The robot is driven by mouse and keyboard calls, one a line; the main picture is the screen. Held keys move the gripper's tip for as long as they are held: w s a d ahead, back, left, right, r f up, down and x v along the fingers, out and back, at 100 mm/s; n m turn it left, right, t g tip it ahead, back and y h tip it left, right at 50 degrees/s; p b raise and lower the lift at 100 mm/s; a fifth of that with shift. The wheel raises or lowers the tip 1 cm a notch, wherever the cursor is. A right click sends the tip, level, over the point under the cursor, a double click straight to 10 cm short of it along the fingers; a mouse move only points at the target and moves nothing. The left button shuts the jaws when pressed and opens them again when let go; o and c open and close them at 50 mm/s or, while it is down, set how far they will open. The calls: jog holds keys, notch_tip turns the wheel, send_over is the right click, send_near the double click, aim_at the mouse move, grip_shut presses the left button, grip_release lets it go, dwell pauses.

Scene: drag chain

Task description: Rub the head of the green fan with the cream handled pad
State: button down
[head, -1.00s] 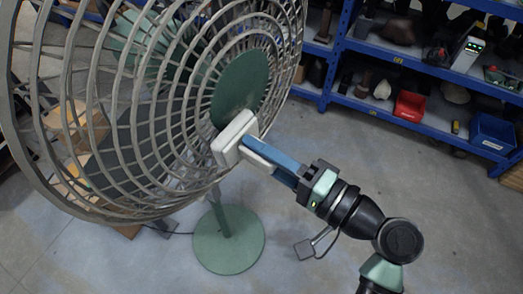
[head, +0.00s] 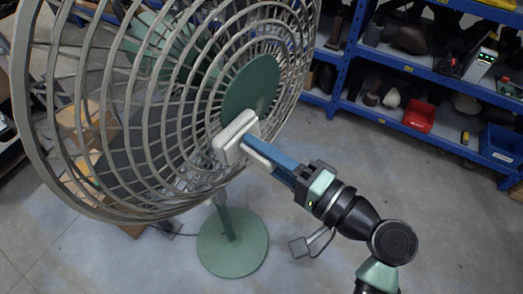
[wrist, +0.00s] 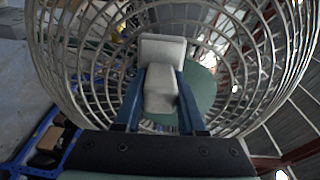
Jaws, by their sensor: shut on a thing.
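The green fan stands on a round green base (head: 232,243), and its head is a large grey wire cage (head: 150,190) with a green centre disc (head: 252,86). The cream handled pad (head: 234,136) is held in front of the cage, at the lower left edge of the disc. My gripper (head: 262,150), with blue fingers, is shut on the pad's handle. In the wrist view the pad (wrist: 162,48) lies between the blue fingers (wrist: 160,98), with the cage and disc behind it. Whether the pad touches the cage is hard to tell.
Blue shelving (head: 345,75) with tools, a red bin (head: 419,115) and a blue bin (head: 500,145) stands at the back right. Cardboard boxes (head: 90,125) show behind the cage. The grey floor right of the fan base is clear.

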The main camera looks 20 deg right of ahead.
jog(key=w+d+b, duration=0.2)
jog(key=w+d, duration=0.2)
jog(key=d, duration=0.2)
jog(key=shift+d, duration=0.4)
jog(key=shift+s+r, duration=0.1)
jog(key=shift+s, duration=0.05)
jog(key=shift+s+a+p, duration=0.4)
jog(key=shift+s+a, duration=0.25)
jog(key=shift+a, duration=0.5)
jog(key=shift+s+a+p, duration=0.4)
jog(key=shift+s+a, duration=0.2)
jog(key=shift+a, duration=0.6)
jog(key=shift+s+a+p, duration=0.4)
jog(key=shift+s+a, duration=0.25)
jog(key=shift+a, duration=0.5)
jog(key=shift+s+d, duration=0.1)
jog(key=shift+v, duration=2.95)
